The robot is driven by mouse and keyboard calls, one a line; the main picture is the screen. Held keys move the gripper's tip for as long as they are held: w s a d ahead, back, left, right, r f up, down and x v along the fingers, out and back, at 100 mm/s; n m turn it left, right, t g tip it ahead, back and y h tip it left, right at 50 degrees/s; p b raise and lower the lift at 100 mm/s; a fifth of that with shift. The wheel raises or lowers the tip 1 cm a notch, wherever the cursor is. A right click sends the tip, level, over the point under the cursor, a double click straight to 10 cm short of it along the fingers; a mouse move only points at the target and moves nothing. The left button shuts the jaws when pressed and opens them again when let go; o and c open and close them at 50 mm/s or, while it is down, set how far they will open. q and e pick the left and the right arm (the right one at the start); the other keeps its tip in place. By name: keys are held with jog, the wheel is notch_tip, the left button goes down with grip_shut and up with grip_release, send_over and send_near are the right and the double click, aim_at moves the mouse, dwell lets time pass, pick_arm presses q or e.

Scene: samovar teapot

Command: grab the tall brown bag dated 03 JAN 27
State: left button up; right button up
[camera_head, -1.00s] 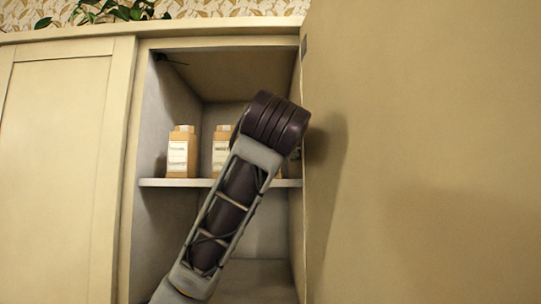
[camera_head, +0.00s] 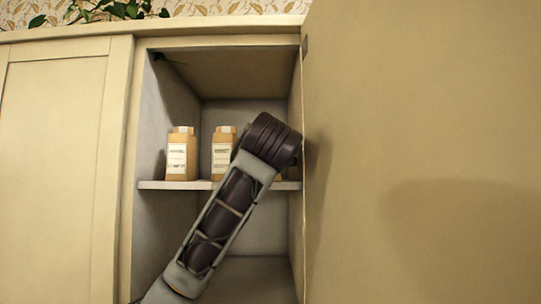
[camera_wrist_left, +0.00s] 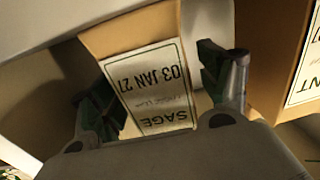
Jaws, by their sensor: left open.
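In the left wrist view, a brown bag (camera_wrist_left: 112,38) with a white label (camera_wrist_left: 155,85) shows upside down, reading SAGE and 03 JAN 27. My left gripper (camera_wrist_left: 163,88) is open, one finger on each side of this bag's label. I cannot tell whether the fingers touch the bag. In the head view, my left arm hides the gripper and most of a bag (camera_head: 278,178) at the shelf's right end.
Two other brown bags, a left one (camera_head: 181,153) and a middle one (camera_head: 222,153), stand on the cupboard shelf (camera_head: 165,185). A neighbouring bag (camera_wrist_left: 262,55) is close beside the right finger in the wrist view. The open cupboard door (camera_head: 430,120) fills the head view's right.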

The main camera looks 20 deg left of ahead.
dwell(0.4)
pick_arm(q)
jog(key=c, duration=1.2)
jog(key=shift+r, duration=0.1)
jog(key=shift+r+b, duration=0.6)
jog(key=shift+r, duration=4.3)
